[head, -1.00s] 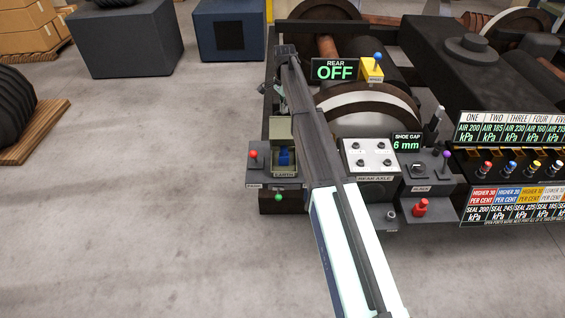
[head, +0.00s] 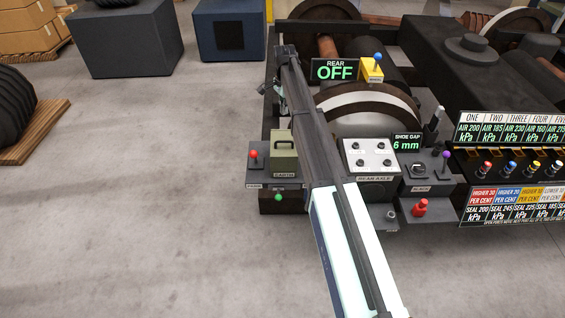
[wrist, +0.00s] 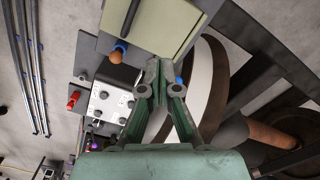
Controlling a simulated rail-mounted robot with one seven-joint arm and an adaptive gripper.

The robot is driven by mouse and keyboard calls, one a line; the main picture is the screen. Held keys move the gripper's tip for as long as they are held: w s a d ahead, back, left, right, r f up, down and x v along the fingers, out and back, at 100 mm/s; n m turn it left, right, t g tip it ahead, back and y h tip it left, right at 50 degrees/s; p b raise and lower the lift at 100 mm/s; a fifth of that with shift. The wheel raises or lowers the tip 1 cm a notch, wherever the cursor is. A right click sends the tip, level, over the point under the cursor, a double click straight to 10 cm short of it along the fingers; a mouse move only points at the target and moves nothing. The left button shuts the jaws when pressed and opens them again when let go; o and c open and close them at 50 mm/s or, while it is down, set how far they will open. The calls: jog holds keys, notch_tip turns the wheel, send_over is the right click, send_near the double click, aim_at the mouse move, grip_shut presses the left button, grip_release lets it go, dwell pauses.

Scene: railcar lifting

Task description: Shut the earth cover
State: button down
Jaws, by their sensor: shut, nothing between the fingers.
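The olive earth cover (head: 284,153) is down over the front of its box above the EARTH label in the head view, and the blue part inside is hidden. A large olive panel, which looks like the earth box or its cover, fills the top of the wrist view (wrist: 150,25). My gripper (wrist: 157,75) is shut and empty, with its green fingers meeting just below that panel's edge. I cannot tell whether they touch it. In the head view my arm hides most of the gripper.
A red lever (head: 253,155) stands left of the earth box and a green knob (head: 278,197) below it. The white rear axle panel (head: 370,158) is to the right. The REAR display (head: 335,70) reads OFF.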

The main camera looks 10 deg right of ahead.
notch_tip(320, 180, up, 10)
jog(key=p, duration=0.4)
jog(key=shift+f, duration=0.15)
dwell(1.4)
